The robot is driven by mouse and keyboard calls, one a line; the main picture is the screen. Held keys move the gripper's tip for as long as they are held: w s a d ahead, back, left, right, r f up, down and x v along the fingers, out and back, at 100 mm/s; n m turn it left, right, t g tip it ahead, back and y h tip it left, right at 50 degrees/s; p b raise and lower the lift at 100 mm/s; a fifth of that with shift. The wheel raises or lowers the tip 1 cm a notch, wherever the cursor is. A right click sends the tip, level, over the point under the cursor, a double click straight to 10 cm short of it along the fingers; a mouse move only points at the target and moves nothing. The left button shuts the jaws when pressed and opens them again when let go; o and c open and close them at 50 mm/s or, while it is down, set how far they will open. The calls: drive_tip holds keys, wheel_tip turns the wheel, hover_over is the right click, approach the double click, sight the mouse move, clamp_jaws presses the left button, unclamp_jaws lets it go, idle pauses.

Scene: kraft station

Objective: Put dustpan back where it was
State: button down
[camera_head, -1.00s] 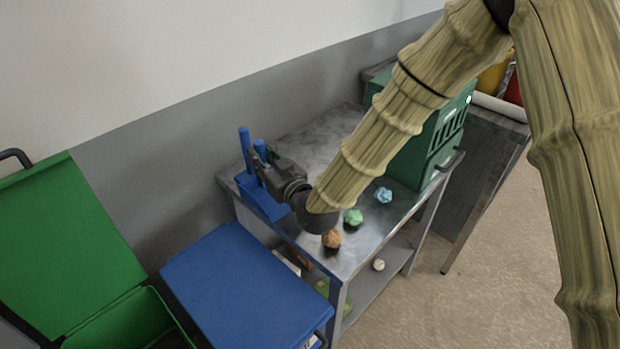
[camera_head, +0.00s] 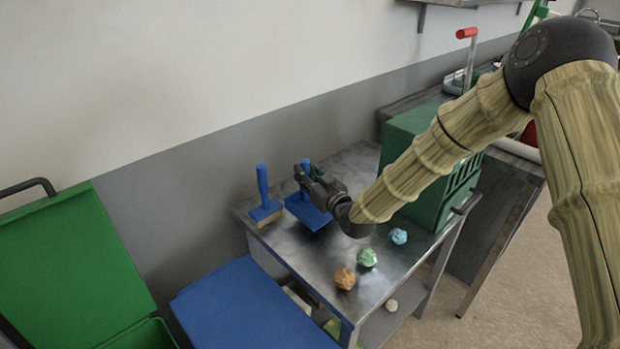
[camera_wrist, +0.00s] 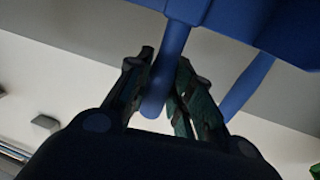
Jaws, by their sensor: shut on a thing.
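The blue dustpan (camera_head: 308,214) is over the left far part of the metal table, its handle upright. My gripper (camera_head: 305,175) is shut on its handle; the fingers sit on either side of the handle in the wrist view (camera_wrist: 160,88). The blue pan fills the top of the wrist view (camera_wrist: 270,28). I cannot tell whether the pan touches the table. A blue brush (camera_head: 264,200) with pale bristles stands upright on the table's left corner, to the left of the dustpan and apart from it.
Orange (camera_head: 344,279), green (camera_head: 367,258) and light-blue (camera_head: 399,236) crumpled balls lie on the metal table (camera_head: 300,255) front right of the dustpan. A green crate (camera_head: 410,150) stands behind my arm. Blue (camera_head: 245,310) and green (camera_head: 70,265) bin lids are at left.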

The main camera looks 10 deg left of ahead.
drive_tip(key=shift+w+d+f, duration=0.1)
drive_tip(key=shift+w+d, duration=0.1)
drive_tip(key=shift+w, duration=0.4)
drive_tip(key=shift+w+d, duration=0.15)
drive_tip(key=shift+w, duration=0.4)
drive_tip(key=shift+w+f+p, duration=0.1)
drive_tip(key=shift+f+p, duration=0.55)
drive_tip(key=shift+f, duration=1.1)
drive_tip(key=shift+f, duration=0.2)
drive_tip(key=c, duration=1.3)
unclamp_jaws()
drive_tip(key=shift+o, duration=0.2)
drive_tip(key=shift+r, duration=0.1)
drive_tip(key=shift+r, duration=0.2)
drive_tip(key=shift+b+v, duration=0.8)
drive_tip(key=shift+v, duration=2.95)
